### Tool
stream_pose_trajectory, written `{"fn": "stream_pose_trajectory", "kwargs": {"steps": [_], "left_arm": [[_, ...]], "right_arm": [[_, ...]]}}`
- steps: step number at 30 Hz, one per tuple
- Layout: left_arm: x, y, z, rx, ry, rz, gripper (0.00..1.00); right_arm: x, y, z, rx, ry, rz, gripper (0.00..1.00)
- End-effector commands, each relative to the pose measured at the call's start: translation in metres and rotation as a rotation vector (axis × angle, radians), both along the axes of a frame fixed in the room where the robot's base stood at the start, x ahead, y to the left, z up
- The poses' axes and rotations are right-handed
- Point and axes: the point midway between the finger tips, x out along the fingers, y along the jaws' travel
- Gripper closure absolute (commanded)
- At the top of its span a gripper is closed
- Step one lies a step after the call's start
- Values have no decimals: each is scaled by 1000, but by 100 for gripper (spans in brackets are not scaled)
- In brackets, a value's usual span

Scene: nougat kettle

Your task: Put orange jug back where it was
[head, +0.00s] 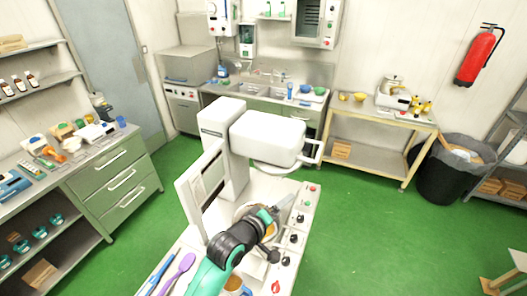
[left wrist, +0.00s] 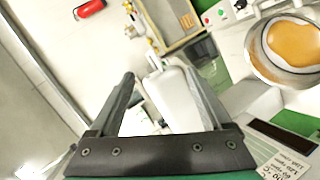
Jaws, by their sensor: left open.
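I cannot clearly make out the orange jug. A small orange item (head: 73,145) lies on the left counter, and a pale vessel with orange-brown colour (head: 234,284) shows partly behind my arm at the bottom; I cannot tell whether either is the jug. The metal bowl (head: 243,211) of the white mixer (head: 268,136) is partly hidden by my left arm. The bowl, with orange contents, also shows at right in the left wrist view (left wrist: 293,42). My left gripper (head: 284,204) is above the bowl's right side. Its fingers (left wrist: 160,88) are apart, with nothing seen held. My right gripper is out of view.
A purple spoon (head: 181,268) and blue tool (head: 158,272) lie left of my arm. Knobs and buttons (head: 297,219) line the machine's right edge. The left counter (head: 92,152) is crowded. A black bin (head: 446,170) stands at right. The green floor is clear between.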

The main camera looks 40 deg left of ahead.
Motion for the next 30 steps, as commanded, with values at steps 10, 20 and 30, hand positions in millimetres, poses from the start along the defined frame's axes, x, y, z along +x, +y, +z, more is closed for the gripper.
{"fn": "stream_pose_trajectory", "kwargs": {"steps": [10, 20, 30], "left_arm": [[-79, -72, 384, 924, -793, -27, 18], [-175, -90, 479, 1255, -1028, 185, 18], [-174, -89, 478, 1253, -1025, 182, 18]], "right_arm": [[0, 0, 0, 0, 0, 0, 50], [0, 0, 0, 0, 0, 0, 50], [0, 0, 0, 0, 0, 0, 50]]}}
